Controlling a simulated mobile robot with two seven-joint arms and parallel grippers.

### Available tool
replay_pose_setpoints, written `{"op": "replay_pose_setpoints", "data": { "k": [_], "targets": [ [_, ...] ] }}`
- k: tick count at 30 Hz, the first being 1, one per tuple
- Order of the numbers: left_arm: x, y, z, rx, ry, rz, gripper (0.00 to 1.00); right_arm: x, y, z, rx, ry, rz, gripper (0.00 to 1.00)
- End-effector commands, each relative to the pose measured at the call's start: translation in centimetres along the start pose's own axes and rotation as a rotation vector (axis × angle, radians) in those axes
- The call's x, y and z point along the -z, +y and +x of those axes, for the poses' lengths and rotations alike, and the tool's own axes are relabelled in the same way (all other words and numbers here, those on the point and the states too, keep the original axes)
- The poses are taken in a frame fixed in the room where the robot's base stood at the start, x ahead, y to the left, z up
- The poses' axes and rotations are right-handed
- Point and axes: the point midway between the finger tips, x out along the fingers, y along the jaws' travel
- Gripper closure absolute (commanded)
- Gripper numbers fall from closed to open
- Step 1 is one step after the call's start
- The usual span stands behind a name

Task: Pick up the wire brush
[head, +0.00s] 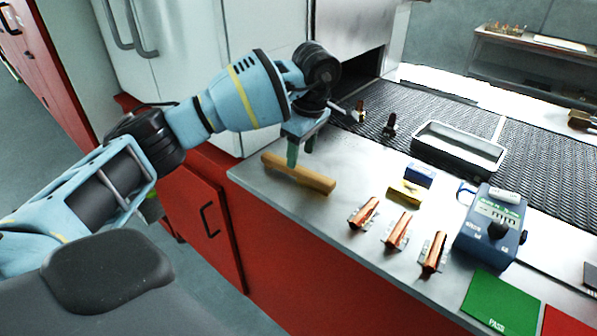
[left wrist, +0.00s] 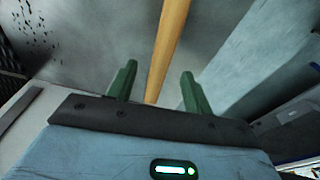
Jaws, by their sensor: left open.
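The wire brush, as far as I can tell, is the long wooden-handled piece (head: 298,174) lying on the near left end of the steel counter. Its bristles cannot be made out. My left gripper (head: 300,154) is open, fingers pointing down, over the middle of the wood. In the left wrist view the wooden piece (left wrist: 169,42) runs lengthwise between the two spread green fingers (left wrist: 158,75), with a gap to each side. I cannot tell how far above it the fingertips are. My right gripper is not in view.
Several copper-coloured parts (head: 397,231), yellow and blue blocks (head: 405,191) and a blue meter (head: 491,226) are on the counter (head: 330,220) to the right. A metal tray (head: 458,148) sits on the mesh belt (head: 390,105) behind. The counter's front edge is close to the wood.

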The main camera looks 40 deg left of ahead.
Motion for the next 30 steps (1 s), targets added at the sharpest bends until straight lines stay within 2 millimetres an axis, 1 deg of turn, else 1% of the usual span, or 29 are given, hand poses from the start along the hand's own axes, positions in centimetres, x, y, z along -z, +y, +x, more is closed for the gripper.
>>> {"op": "replay_pose_setpoints", "data": {
  "k": [1,5,7,12,15,18,26,30],
  "targets": [
    [0.0,0.0,0.3,0.000,0.000,0.000,0.49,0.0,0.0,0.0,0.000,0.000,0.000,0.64],
    [0.0,0.0,0.5,-0.002,-0.001,0.000,0.49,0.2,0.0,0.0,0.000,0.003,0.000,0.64],
    [0.1,-0.1,0.9,-0.001,0.000,0.000,0.49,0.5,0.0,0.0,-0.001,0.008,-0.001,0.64],
    [0.5,-0.4,3.2,0.000,0.000,-0.001,0.49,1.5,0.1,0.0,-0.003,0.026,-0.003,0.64],
    [0.5,-0.4,4.5,0.000,0.000,-0.001,0.49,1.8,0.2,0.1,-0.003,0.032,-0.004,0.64],
    [0.5,-0.4,5.3,-0.002,0.000,0.000,0.49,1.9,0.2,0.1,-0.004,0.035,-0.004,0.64],
    [0.5,-0.3,5.6,-0.002,0.000,0.000,0.49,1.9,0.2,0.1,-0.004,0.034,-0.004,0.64],
    [0.5,-0.3,5.5,-0.002,0.000,0.000,0.66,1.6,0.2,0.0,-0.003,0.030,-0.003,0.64]
  ]
}}
